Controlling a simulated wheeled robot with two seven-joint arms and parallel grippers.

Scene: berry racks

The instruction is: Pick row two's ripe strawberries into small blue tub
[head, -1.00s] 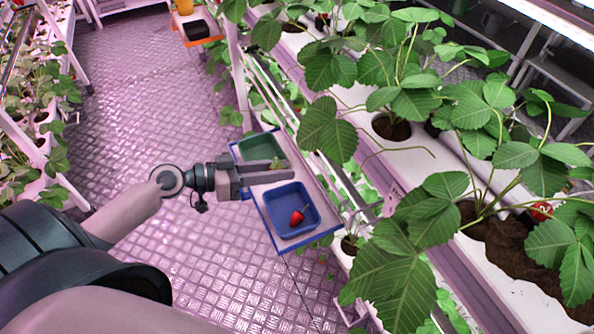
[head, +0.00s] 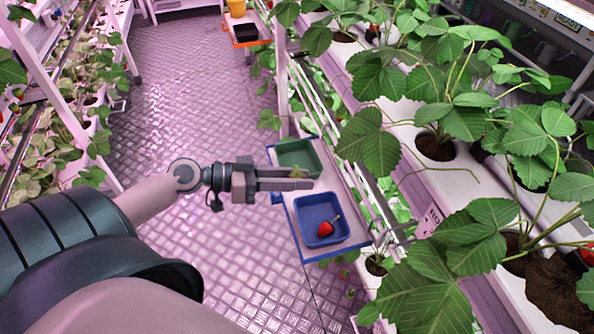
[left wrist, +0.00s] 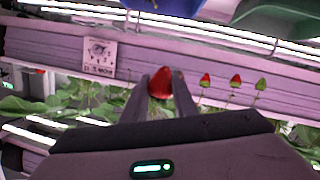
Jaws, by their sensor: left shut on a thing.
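My left gripper (head: 298,179) is shut on a red strawberry, which shows between its fingers in the left wrist view (left wrist: 160,84). In the head view the fingertips overlap the strip between the green tub (head: 314,152) and the small blue tub (head: 301,216); only some green leafy bits show at the tips, and their height above the tubs is unclear. One red strawberry (head: 325,228) lies in the blue tub. Another red berry (head: 587,256) shows at the right edge by the planted row. My right gripper is not in view.
The tubs stand on a blue-edged tray shelf (head: 292,228) beside the rack. A white planting gutter (head: 465,200) with large leaves lies to the right. An orange-edged shelf (head: 249,43) with a dark tub and yellow pot is farther back. The aisle floor is clear.

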